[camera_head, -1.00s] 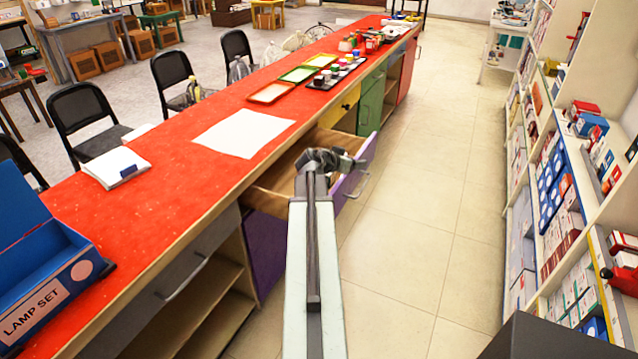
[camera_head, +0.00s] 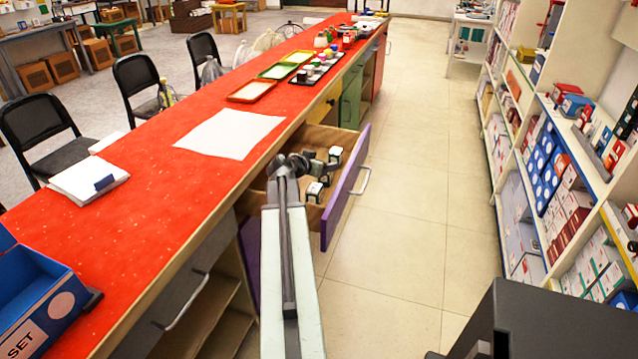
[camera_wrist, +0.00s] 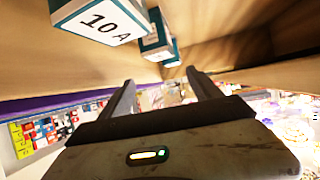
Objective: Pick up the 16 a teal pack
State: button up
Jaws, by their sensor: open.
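A teal and white pack marked "10 A" (camera_wrist: 100,22) is close at the top left of the wrist view. A second teal and white pack (camera_wrist: 155,42) and a third (camera_wrist: 172,57) stand beyond it; I cannot read their labels, so I cannot tell which is 16 A. In the head view, small packs (camera_head: 315,190) sit in the open purple-fronted drawer (camera_head: 345,188), and another (camera_head: 335,154) is farther back. My gripper (camera_wrist: 160,80) is open and empty, its fingers apart from the packs. In the head view, it is over the drawer and hides part of it.
The red counter (camera_head: 170,155) runs along the left, with a white sheet (camera_head: 230,134) and trays on it. A blue box (camera_head: 40,300) stands at its near end. Stocked shelves (camera_head: 570,160) line the right. The tiled aisle (camera_head: 410,200) between is clear.

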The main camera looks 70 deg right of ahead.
jog(key=f+b, duration=0.2)
jog(key=f, duration=0.1)
jog(key=shift+w+f, duration=0.1)
jog(key=shift+w, duration=0.1)
jog(key=shift+b+x, duration=1.8)
jog(key=shift+x, duration=2.1)
jog(key=shift+w, duration=0.1)
grip_shut()
notch_tip(320, 180, up, 10)
jog(key=p, duration=1)
jog(key=shift+r, duration=0.2)
